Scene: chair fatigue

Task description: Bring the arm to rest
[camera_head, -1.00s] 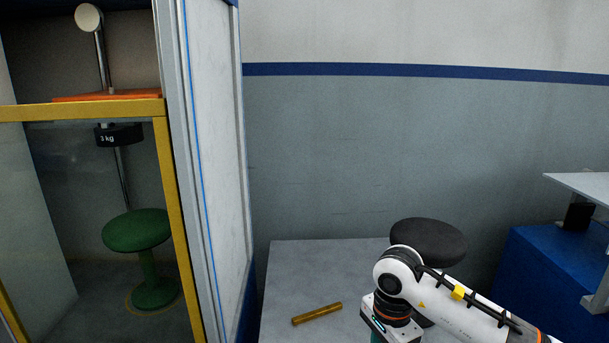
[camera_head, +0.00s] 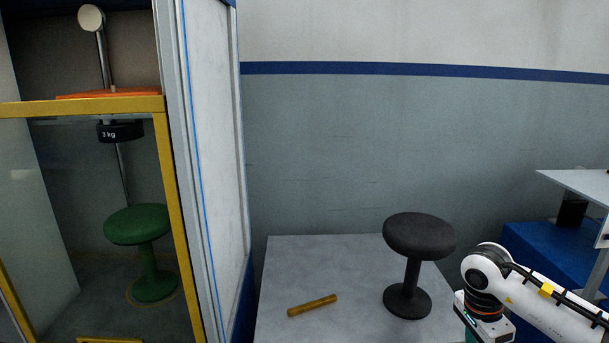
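My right arm (camera_head: 540,292) comes in from the lower right. Its white wrist with black and orange rings points down at the bottom edge, right of the black stool. The fingers of my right gripper are below the frame, so their opening is hidden. My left arm and gripper are not in view. A black stool (camera_head: 420,236) stands upright on the grey table (camera_head: 345,262), apart from my arm. A brass-coloured rod (camera_head: 312,306) lies on the table left of the stool.
At the left, a yellow-framed booth (camera_head: 165,200) holds a green stool (camera_head: 139,226) under a black 3 kg weight (camera_head: 121,132). An orange plate (camera_head: 108,94) is above it. A blue cabinet (camera_head: 530,245) and a light shelf (camera_head: 580,186) stand at the right.

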